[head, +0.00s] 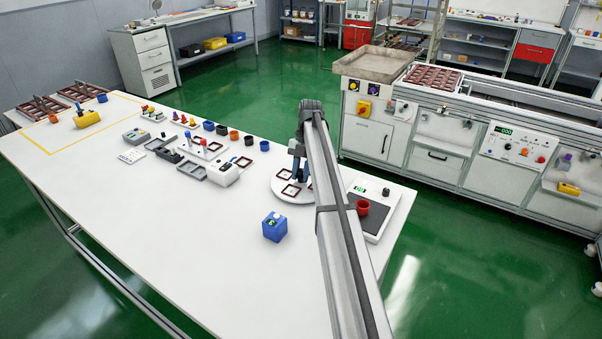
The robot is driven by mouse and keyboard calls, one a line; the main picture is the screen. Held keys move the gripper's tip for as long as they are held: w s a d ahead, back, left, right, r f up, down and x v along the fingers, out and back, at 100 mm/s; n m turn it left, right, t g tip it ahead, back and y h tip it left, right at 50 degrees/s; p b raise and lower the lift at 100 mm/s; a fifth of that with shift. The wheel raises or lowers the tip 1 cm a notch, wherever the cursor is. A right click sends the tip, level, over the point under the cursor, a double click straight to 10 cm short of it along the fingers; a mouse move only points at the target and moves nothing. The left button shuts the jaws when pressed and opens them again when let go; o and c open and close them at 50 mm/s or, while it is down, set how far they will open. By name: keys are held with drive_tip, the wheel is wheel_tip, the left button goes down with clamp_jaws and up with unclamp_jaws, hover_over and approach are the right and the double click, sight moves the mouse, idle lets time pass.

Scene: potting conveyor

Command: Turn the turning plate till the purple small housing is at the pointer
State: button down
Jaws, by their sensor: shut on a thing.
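The turning plate (283,193) is a white disc towards the right end of the table, with several brown square frames on it. My gripper (296,177) points down onto the plate, its bluish fingers shut at the plate's surface. The exact part between the fingers is too small to make out. My arm hides the plate's right side. I cannot make out a purple small housing or the pointer on or beside the plate.
A blue box (274,228) stands in front of the plate. Trays (222,173) and several small cups lie to the left. The front of the table is clear.

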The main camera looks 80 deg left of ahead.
drive_tip(key=shift+n, duration=0.3)
idle(0.4)
drive_tip(key=c, duration=1.2)
unclamp_jaws()
drive_tip(key=shift+o, duration=0.2)
